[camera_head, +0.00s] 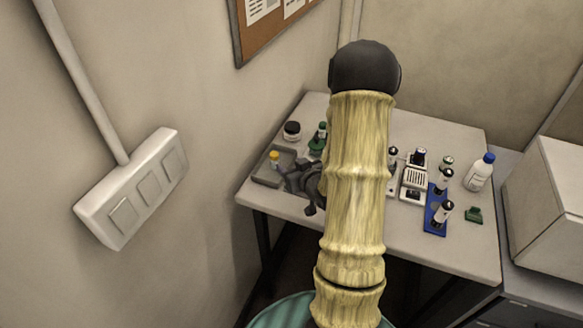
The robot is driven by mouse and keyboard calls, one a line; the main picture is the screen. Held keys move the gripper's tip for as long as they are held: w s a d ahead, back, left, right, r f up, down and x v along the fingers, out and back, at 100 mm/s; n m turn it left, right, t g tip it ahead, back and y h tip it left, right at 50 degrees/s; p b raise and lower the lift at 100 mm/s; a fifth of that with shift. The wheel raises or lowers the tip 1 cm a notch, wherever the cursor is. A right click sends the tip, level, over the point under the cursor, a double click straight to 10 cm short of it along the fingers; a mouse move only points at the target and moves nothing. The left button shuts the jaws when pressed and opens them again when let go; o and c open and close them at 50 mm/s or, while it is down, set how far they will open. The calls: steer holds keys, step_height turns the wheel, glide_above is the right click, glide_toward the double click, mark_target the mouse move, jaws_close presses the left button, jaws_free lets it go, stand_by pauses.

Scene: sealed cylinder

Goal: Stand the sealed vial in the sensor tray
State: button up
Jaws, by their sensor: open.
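A small vial with a yellow cap (274,156) stands upright in the shallow grey tray (262,178) at the table's left end. This grey tray looks like the sensor tray, but I cannot read any marking on it. My gripper (294,178) is dark and open, low over the tray's right side, just right of the yellow-capped vial. No object shows between its fingers. Whether it touches the vial or tray is unclear. My pale arm hides the middle of the table.
A black-lidded jar (292,130) and a green-capped vial in a green holder (317,145) stand behind the tray. To the right are a white device (413,180), a blue rack (435,224) with vials, a blue-capped bottle (479,174) and a green block (473,214). A wall borders the left.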

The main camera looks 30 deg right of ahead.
steer(key=shift+a, duration=0.1)
steer(key=s+a+r+g, duration=0.2)
steer(key=s+a+g, duration=0.3)
steer(key=s+a, duration=0.3)
steer(key=s+a+r+g, duration=0.3)
steer(key=s+a+g, duration=0.3)
steer(key=a, duration=0.3)
steer(key=shift+s+a+r+n, duration=0.3)
steer(key=shift+s+r, duration=0.05)
steer(key=shift+s, duration=0.5)
